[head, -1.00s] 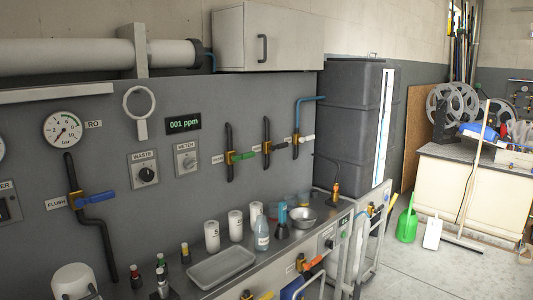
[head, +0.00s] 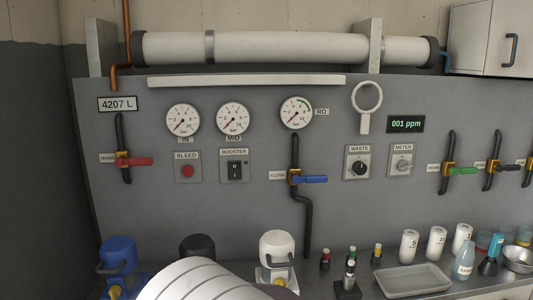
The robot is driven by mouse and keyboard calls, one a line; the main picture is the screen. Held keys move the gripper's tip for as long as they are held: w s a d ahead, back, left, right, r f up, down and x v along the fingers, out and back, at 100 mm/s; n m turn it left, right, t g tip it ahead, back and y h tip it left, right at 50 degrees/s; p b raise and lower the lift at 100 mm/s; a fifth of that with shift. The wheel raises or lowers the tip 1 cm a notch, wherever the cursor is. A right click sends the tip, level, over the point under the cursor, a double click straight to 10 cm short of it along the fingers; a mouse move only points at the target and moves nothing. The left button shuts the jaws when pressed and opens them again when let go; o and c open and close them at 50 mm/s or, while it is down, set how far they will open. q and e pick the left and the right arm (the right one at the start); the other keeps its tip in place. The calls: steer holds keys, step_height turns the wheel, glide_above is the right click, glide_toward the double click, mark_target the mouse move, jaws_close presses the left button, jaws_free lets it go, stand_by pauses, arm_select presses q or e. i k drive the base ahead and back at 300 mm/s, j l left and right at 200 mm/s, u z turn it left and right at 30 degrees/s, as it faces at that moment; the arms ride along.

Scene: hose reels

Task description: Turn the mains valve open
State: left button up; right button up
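No gripper shows in the head view. A large white rounded shape with grey bands at the bottom centre hides part of the bench front; I cannot tell what it is.
The panel also holds gauges (head: 183,120), a red bleed button (head: 187,171), a booster switch (head: 234,170) and a blue-levered flush valve (head: 310,179). Blue (head: 118,254), black and white housings stand below. A tray (head: 412,280) and bottles are at the right.

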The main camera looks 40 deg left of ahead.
mark_target(119, 162)
steer(key=u, duration=2.2)
